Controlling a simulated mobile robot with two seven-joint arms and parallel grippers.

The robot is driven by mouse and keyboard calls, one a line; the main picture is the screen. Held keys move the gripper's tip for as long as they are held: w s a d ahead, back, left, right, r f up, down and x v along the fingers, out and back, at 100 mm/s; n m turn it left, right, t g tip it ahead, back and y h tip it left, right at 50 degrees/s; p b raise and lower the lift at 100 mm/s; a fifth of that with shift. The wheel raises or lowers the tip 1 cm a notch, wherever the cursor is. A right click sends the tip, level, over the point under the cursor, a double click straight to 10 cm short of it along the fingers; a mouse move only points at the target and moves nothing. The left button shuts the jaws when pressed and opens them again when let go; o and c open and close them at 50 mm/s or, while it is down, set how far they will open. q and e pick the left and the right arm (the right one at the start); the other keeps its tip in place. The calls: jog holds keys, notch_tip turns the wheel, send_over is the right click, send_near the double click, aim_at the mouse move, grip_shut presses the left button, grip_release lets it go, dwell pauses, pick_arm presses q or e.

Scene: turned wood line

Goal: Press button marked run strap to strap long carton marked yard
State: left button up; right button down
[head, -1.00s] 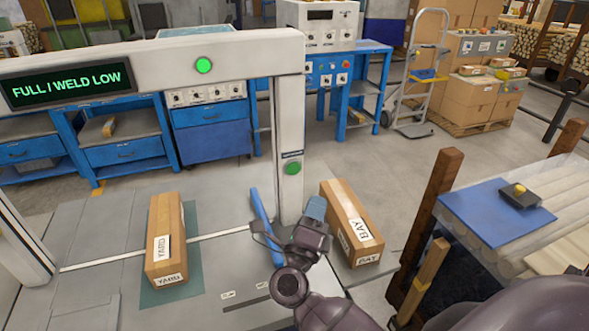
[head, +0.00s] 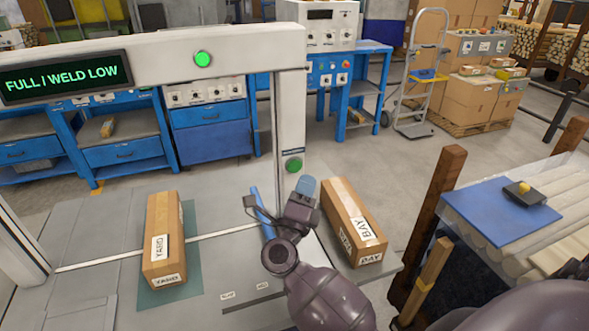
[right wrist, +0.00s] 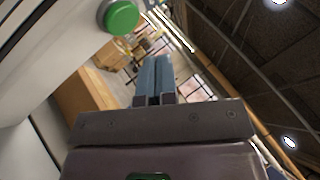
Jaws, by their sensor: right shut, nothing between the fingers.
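The long carton marked YARD (head: 163,238) lies on the strapping machine's table, over a green mat (head: 180,288) and the strap line. My right gripper (head: 306,187) is shut and empty, just below and beside the green button (head: 294,165) on the machine's right post. In the right wrist view the shut blue fingertips (right wrist: 155,75) point upward, with the green button (right wrist: 121,17) to their upper left, apart from them. The button's label is too small to read. My left gripper is not in view.
The machine's display (head: 66,79) reads FULL / WELD LOW, with a green lamp (head: 203,59) on the crossbar. A wooden-post rack (head: 437,215) stands to the right.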

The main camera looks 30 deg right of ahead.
aim_at(295, 166)
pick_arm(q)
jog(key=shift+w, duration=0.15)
pick_arm(e)
jog(key=shift+w+d, duration=0.25)
jog(key=shift+w, duration=0.85)
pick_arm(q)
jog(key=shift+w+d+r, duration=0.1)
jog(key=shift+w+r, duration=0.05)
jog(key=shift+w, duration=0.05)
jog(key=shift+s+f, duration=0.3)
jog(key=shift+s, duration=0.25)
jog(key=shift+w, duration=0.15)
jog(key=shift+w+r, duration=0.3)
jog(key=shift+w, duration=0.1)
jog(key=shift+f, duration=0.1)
